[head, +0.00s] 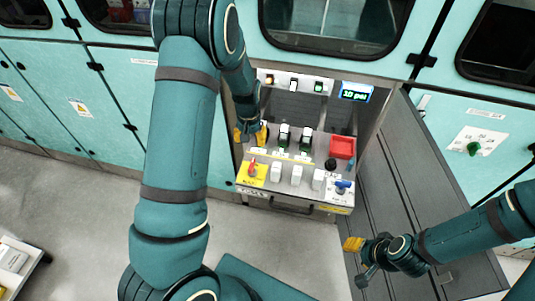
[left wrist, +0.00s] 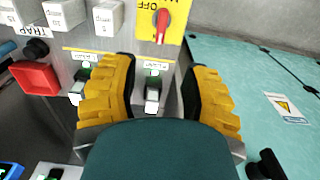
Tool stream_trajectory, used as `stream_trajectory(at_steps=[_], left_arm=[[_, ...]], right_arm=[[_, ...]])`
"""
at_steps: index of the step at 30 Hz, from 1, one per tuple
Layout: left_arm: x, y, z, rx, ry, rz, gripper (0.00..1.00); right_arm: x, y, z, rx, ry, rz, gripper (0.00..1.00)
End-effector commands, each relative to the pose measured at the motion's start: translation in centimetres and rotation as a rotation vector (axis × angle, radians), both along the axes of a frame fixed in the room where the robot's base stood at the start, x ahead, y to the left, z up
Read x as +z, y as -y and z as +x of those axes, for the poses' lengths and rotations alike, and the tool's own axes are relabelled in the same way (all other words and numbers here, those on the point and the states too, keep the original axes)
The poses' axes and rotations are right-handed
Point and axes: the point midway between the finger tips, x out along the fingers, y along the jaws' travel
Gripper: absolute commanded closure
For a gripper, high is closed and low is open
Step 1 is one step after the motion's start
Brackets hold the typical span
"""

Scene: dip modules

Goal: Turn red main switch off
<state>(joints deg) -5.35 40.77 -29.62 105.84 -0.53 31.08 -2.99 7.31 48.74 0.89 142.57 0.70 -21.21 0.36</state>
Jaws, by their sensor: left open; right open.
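The red main switch (head: 252,168) is a rotary handle on a yellow plate (head: 258,182) at the front left of the control panel. In the left wrist view the red handle (left wrist: 162,25) is at the top, on the yellow plate (left wrist: 177,38) with partly cut-off lettering that includes "OFF". My left gripper (head: 251,133) is open behind the red switch, over the left part of the panel. In the wrist view its yellow fingers (left wrist: 163,72) are spread around a white-tipped toggle, apart from the red handle. My right gripper (head: 355,244) is open and empty, low at the right.
White blocks (head: 297,174) line the panel front, with a blue valve (head: 343,184) at its right. Toggle switches (head: 284,134) and a red tray (head: 342,147) sit behind. A grey open door (head: 400,190) stands right of the panel. The floor in front is partly clear.

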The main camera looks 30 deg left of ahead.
Motion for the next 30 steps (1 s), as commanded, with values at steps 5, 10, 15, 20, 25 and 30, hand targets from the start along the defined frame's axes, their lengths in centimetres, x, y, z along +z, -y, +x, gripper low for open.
stream_trajectory(at_steps=[5, 10, 15, 20, 25, 30], left_arm=[[-1.9, -0.1, -0.1, 0.000, -0.007, 0.002, 0.54], [-5.2, -0.1, -0.1, 0.001, -0.007, 0.000, 0.54], [-8.6, 0.0, -0.2, 0.000, -0.007, -0.001, 0.54], [-11.3, -0.1, -0.1, 0.000, -0.006, 0.000, 0.54], [-13.1, 0.0, -0.1, 0.000, -0.004, 0.000, 0.54], [-13.7, 0.0, 0.0, 0.000, -0.002, 0.000, 0.54]], right_arm=[[-0.4, 0.0, -0.1, 0.002, -0.002, 0.000, 0.53], [-0.9, -0.1, -0.3, 0.004, -0.006, 0.002, 0.53], [-1.4, -0.1, -0.4, 0.008, -0.010, 0.002, 0.53], [-1.7, -0.1, -0.6, 0.010, -0.012, 0.003, 0.53], [-1.9, -0.1, -0.6, 0.012, -0.013, 0.003, 0.53], [-2.0, -0.1, -0.7, 0.012, -0.014, 0.003, 0.53]])
